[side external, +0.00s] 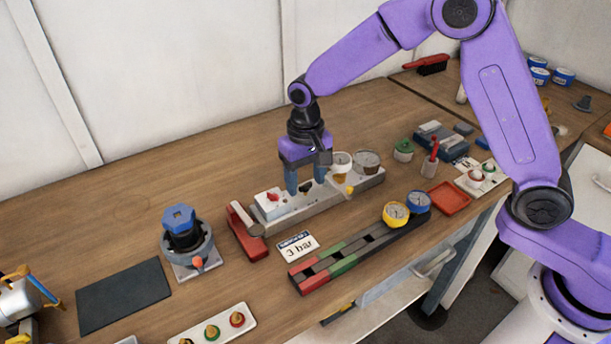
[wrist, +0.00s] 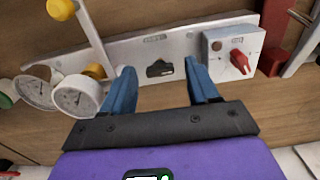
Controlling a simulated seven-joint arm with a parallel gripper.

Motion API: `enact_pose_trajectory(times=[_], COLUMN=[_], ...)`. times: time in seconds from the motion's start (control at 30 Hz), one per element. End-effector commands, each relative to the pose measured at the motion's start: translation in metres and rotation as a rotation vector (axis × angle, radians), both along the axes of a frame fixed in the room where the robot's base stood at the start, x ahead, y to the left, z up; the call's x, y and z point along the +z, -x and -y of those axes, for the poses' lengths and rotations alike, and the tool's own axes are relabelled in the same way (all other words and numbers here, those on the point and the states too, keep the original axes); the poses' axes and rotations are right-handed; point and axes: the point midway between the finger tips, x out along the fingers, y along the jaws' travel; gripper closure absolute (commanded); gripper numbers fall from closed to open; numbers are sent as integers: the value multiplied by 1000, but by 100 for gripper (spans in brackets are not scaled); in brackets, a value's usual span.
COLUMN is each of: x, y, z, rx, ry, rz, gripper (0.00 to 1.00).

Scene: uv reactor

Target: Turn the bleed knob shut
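A grey manifold bar (side external: 312,204) lies on the bench, also in the wrist view (wrist: 190,40). At one end is a white box (wrist: 217,46) with a red pointer knob (wrist: 238,60), also visible in the side view (side external: 272,197). No readable label tells me whether this is the bleed knob. A small black part (wrist: 160,68) sits on the bar between my fingers in the wrist view. My gripper (side external: 306,188) points down over the bar, between the white box and the gauges. Its blue fingers (wrist: 159,72) are apart with nothing held between them.
Two dials (side external: 367,161) and yellow knobs (wrist: 94,71) are at the bar's other end, with a lever rising there. A red block (side external: 251,243) stands beside the white box. A "3 bar" card (side external: 297,247) and a coloured strip (side external: 343,262) with gauges lie in front.

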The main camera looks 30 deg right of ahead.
Motion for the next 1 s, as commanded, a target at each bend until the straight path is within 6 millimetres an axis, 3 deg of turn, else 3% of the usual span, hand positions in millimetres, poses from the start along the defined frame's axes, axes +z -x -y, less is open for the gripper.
enact_pose_trajectory(times=[0.27,0.8,1.0], x=[21,132,161], y=[-1,-1,-1], z=[-1,0,0], rx=[1,-1,0], ry=[-2,-2,-2], rz=[4,5,3], gripper=[40,40,40])
